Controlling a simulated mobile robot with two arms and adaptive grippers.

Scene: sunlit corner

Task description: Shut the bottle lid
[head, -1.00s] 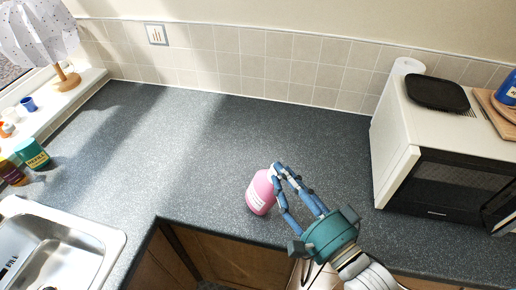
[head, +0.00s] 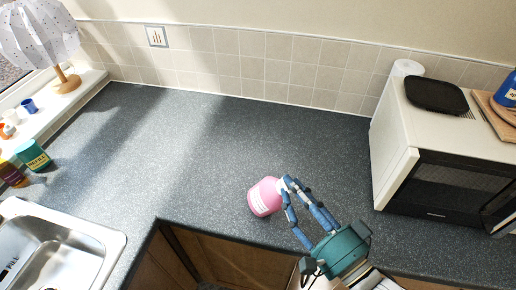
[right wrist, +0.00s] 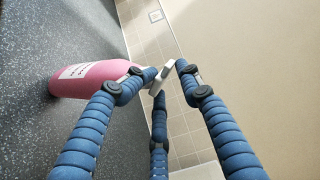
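A pink bottle (head: 263,198) with a white label is on the dark counter near its front edge. It leans in the head view, and its top points toward my right gripper (head: 288,184). In the right wrist view the bottle (right wrist: 85,80) is at the left. A white lid (right wrist: 162,77) stands at an angle at its top, between the blue fingertips of my right gripper (right wrist: 165,70). The fingertips are close together around the lid; whether they grip it is not clear. The fingers partly cover the bottle's neck. My left gripper is not in view.
A white microwave (head: 395,150) stands right of my right gripper, with a black pan (head: 436,95) on top. The sink (head: 60,245) is at the lower left. A teal container (head: 33,155) stands behind the sink. The counter behind the bottle is clear.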

